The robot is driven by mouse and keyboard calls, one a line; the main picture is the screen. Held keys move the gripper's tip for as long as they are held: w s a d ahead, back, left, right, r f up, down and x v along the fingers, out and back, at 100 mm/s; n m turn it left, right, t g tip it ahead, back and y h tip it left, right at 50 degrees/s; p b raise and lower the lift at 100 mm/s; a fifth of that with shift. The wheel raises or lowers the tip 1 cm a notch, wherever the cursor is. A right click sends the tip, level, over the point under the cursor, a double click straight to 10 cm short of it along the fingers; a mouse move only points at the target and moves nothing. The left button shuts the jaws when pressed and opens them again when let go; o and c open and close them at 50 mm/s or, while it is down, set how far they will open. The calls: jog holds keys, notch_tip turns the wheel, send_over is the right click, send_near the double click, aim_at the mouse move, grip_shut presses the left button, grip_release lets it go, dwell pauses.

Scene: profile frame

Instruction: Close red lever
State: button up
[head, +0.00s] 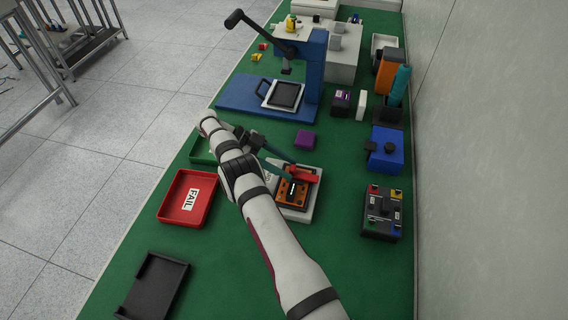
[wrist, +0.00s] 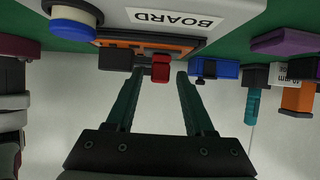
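The red lever (head: 304,174) is on an orange device (head: 292,192) set in a light grey fixture (head: 312,205). My gripper (head: 291,169) reaches it from the left in the head view, its two teal fingers apart. In the wrist view the red lever (wrist: 160,68) shows between the fingertips of my open gripper (wrist: 161,74), with a gap on the right side. Whether a finger touches the lever, I cannot tell. The orange device (wrist: 180,43) and the plate marked BOARD (wrist: 150,18) lie beyond the fingers. My arm hides part of the fixture in the head view.
A red FAIL tray (head: 172,213) and a black tray (head: 142,285) lie to the left. A purple block (head: 305,139) is just behind the fixture. A blue press (head: 314,75) stands farther back. A blue box (head: 386,150) and a dark terminal box (head: 381,220) stand right.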

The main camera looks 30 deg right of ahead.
jog(key=shift+o, duration=0.2)
jog(key=shift+r, duration=0.1)
jog(key=shift+r, duration=0.4)
jog(key=r, duration=0.3)
jog(key=shift+s+d+r, duration=0.2)
jog(key=shift+r, duration=0.15)
jog(key=s+d+r, duration=0.6)
jog(key=s, duration=0.3)
jog(key=shift+d+r, duration=0.15)
jog(key=shift+d, duration=0.2)
